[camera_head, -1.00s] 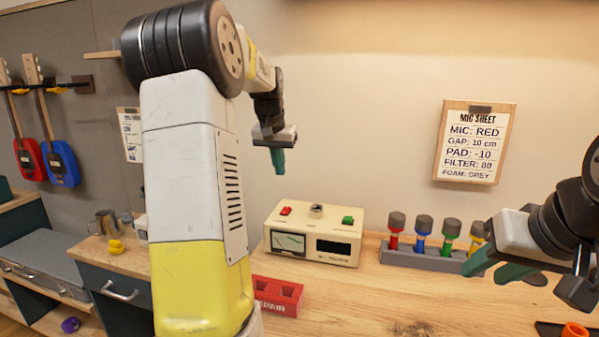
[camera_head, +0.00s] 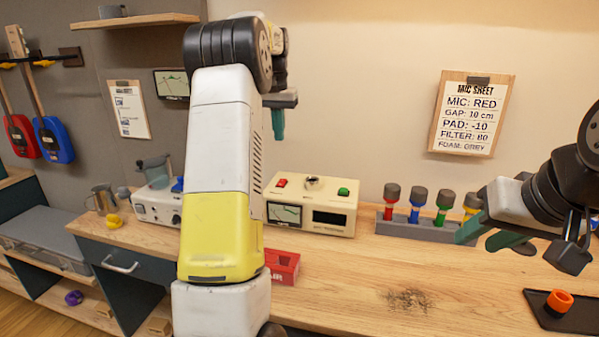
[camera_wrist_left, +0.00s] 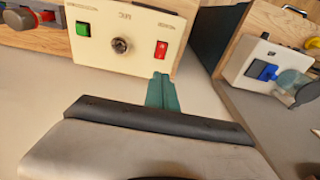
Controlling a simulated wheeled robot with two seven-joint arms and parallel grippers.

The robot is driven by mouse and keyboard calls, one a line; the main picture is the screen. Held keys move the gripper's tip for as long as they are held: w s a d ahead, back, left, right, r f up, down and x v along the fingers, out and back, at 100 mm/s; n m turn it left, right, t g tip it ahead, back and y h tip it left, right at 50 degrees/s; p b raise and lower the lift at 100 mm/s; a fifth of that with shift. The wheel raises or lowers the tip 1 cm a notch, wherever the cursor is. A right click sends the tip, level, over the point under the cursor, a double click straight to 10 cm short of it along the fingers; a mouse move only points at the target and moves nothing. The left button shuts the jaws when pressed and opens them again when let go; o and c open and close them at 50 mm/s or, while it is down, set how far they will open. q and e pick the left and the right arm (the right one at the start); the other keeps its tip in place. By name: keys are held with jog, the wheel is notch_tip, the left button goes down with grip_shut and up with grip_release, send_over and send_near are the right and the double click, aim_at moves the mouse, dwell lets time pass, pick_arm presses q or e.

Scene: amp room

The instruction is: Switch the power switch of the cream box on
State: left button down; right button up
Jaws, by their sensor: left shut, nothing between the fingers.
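The cream box (camera_head: 345,221) stands on the wooden bench against the wall, with a dial and a dark display on its front. Its top carries a red rocker switch (camera_head: 281,183), a middle knob (camera_head: 313,183) and a green button (camera_head: 343,192). The wrist view shows the red switch (camera_wrist_left: 161,49) with a small white mark; its position is unclear. My left gripper (camera_head: 278,137) is shut and empty, above the box near its red-switch end. In the wrist view its teal fingertips (camera_wrist_left: 162,78) point toward that switch, apparently apart from it. My right gripper (camera_head: 484,238) is open and empty at right.
A grey rack (camera_head: 412,229) of colored microphones stands right of the box. A white device (camera_head: 155,207) stands to the left, partly behind my arm. A black tray (camera_head: 575,322) with an orange ring lies front right.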

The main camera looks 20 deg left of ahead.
aim_at(283, 180)
pick_arm(q)
jog(key=f, duration=0.4)
jog(key=w+f, duration=0.1)
jog(key=f, duration=0.9)
jog(key=shift+w, duration=0.35)
jog(key=shift+f, duration=0.25)
jog(key=shift+s, duration=0.1)
jog(key=shift+s+r, duration=0.25)
jog(key=shift+s, duration=0.4)
jog(key=shift+r, duration=0.1)
notch_tip(283, 180, up, 14)
jog(key=s, duration=0.1)
jog(key=shift+s, duration=0.3)
